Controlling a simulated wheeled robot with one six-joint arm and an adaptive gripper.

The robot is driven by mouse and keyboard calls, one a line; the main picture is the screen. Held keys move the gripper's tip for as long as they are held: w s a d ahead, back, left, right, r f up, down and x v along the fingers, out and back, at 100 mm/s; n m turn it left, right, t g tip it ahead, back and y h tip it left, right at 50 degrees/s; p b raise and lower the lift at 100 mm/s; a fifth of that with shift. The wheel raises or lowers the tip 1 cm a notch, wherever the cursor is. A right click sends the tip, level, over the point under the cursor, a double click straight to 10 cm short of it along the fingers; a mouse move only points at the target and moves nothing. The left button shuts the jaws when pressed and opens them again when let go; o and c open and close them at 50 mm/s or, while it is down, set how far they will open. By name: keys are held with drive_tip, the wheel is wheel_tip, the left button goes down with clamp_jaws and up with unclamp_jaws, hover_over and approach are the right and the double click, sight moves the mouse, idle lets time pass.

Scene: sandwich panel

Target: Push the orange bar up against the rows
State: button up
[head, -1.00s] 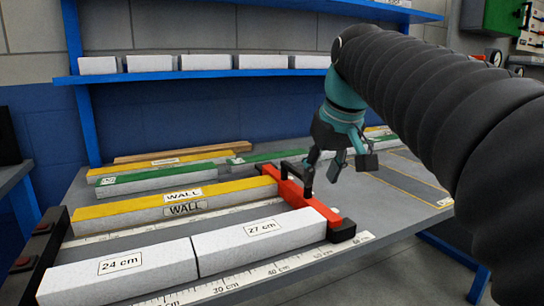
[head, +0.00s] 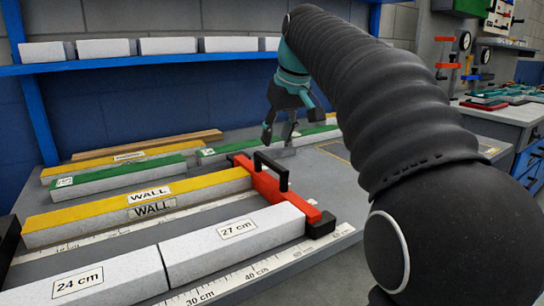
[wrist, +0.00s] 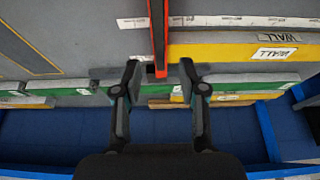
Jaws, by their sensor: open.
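The orange bar (head: 262,186) lies across the right ends of two rows, with a black handle on top and a black block at its near end. One row is the yellow-topped WALL strip (head: 110,212). The other is the white pair, a 24 cm block (head: 85,282) and a 27 cm block (head: 238,236). The bar looks close to both ends; I cannot tell if it touches. My gripper (head: 279,138) is open and empty, beyond the bar's far end. In the wrist view the bar (wrist: 159,35) is in line with the gap between my fingers (wrist: 159,72).
Green-topped strips (head: 120,176) and another yellow strip lie behind the WALL row. A ruler (head: 265,270) runs along the front. A blue shelf (head: 150,57) with white blocks hangs at the back. The grey table right of the bar is largely clear.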

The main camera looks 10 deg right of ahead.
sight(271, 161)
drive_tip(key=x, duration=0.7)
drive_tip(key=shift+b, duration=0.35)
drive_tip(key=shift+c, duration=0.3)
clamp_jaws()
